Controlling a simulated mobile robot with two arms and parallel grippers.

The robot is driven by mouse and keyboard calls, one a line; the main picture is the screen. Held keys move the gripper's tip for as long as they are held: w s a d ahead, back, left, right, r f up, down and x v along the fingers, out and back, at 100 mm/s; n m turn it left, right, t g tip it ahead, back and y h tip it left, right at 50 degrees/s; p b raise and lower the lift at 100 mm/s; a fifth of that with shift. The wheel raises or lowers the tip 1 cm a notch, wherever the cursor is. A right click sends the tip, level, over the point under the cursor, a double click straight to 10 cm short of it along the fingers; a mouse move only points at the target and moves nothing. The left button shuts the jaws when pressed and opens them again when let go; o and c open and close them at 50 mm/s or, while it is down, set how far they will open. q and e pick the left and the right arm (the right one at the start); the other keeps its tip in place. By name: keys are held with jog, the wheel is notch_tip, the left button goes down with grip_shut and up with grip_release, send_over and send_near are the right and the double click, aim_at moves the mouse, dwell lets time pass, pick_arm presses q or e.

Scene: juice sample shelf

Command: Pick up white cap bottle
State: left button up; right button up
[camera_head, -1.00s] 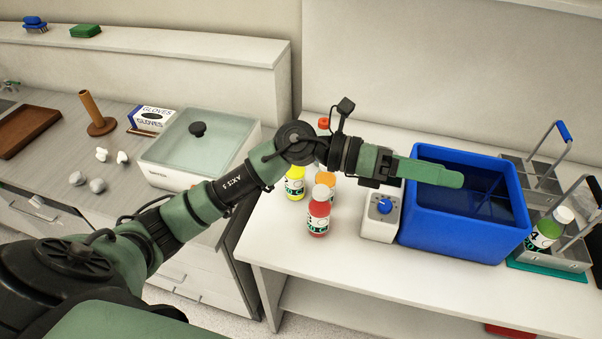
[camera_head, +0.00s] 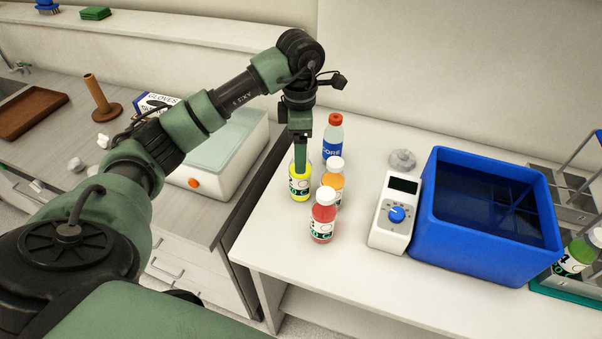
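My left gripper (camera_head: 300,160) points down at the yellow bottle (camera_head: 299,186) and covers its top and cap. It is seen side-on, so I cannot tell whether its fingers are open or shut, or touching the bottle. Right beside it stand an orange bottle (camera_head: 334,185) with a white cap (camera_head: 335,164) and, nearer, a red bottle (camera_head: 322,223) with a white cap (camera_head: 326,195). My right gripper is not in view.
A clear bottle with a red cap (camera_head: 333,137) stands behind the group. A grey device with a blue knob (camera_head: 396,214) and a blue tub (camera_head: 486,262) stand to the right. Left is a white lidded bath (camera_head: 222,176). The front of the white table (camera_head: 345,275) is clear.

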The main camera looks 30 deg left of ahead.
pick_arm(q)
notch_tip(320, 180, down, 4)
jog(key=shift+w+f+p, duration=0.1)
jog(key=shift+f+p, duration=0.1)
jog(key=shift+p, duration=0.7)
grip_shut()
